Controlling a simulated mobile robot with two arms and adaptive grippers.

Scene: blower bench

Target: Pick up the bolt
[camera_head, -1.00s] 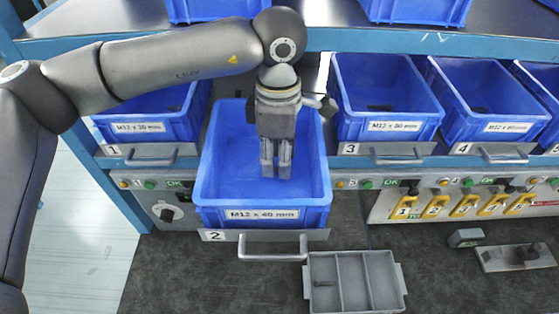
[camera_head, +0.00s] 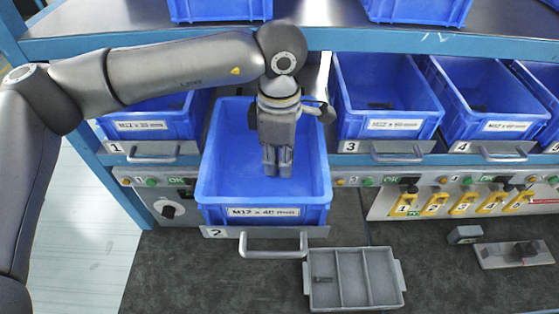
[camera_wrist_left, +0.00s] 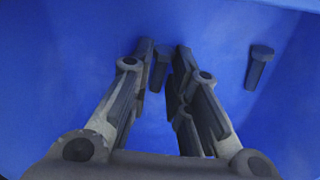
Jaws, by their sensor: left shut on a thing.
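My left gripper (camera_head: 278,168) points down into the blue bin (camera_head: 222,165) labelled M12 x 40 mm, above number plate 2. In the left wrist view its fingers are shut on a dark bolt (camera_wrist_left: 160,70), which shows between the fingertips. A second dark bolt (camera_wrist_left: 260,66) lies apart from the gripper, to the right in the same bin. The held bolt is hidden by the fingers in the head view. My right gripper is in neither view.
Blue bins 1 (camera_head: 150,126), 3 (camera_head: 390,124) and 4 (camera_head: 515,127) flank this bin. Yellow numbered tags (camera_head: 435,205) hang at the right.

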